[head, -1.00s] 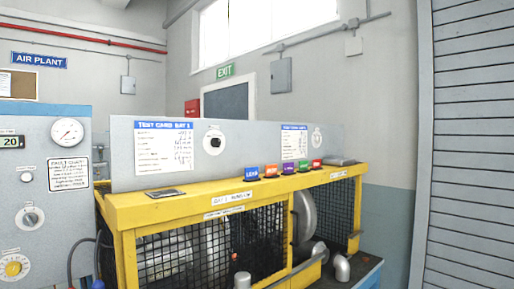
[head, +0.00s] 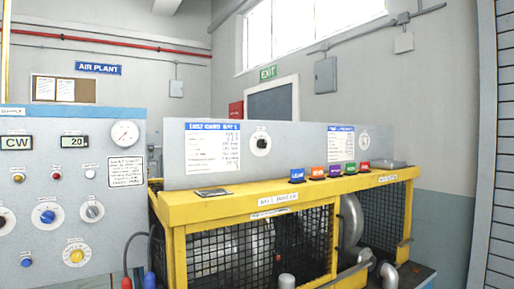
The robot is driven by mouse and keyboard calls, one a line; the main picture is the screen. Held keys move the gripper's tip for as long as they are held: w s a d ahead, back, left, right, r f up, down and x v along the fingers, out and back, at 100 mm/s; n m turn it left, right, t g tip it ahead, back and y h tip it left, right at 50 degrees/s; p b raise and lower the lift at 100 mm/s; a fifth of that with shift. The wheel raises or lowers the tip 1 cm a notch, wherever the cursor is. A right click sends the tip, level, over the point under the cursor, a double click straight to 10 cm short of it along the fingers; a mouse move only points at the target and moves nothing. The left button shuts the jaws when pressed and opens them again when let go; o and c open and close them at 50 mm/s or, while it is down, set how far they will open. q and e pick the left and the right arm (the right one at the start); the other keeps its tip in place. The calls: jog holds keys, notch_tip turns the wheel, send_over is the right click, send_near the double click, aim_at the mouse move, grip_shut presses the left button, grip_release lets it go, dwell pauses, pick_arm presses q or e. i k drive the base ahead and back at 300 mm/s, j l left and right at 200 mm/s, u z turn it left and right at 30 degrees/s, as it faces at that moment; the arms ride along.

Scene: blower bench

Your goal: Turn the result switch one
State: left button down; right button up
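A black rotary knob on a round white dial (head: 261,142) is on the grey upright panel (head: 300,170) behind the yellow guard, right of a test card (head: 212,148). A second, paler round dial (head: 364,140) is further right, beside another test card (head: 341,143). The small lettering is too blurred to tell which dial is result switch one. Neither of my grippers is in view, and nothing is seen touching the dials.
The yellow mesh guard (head: 285,199) stands in front of the panel, with several coloured tags (head: 317,172) and a dark flat item (head: 213,192) on top. A control panel (head: 60,187) with knobs and a gauge (head: 125,133) is at left. Red and blue plugs (head: 150,279) hang below.

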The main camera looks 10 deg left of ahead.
aim_at(261, 143)
jog(key=i+l, duration=0.5)
jog(key=i+l+u, duration=0.2)
jog(key=u, duration=0.2)
jog(key=i+l+u, duration=0.25)
jog(key=u, duration=1.4)
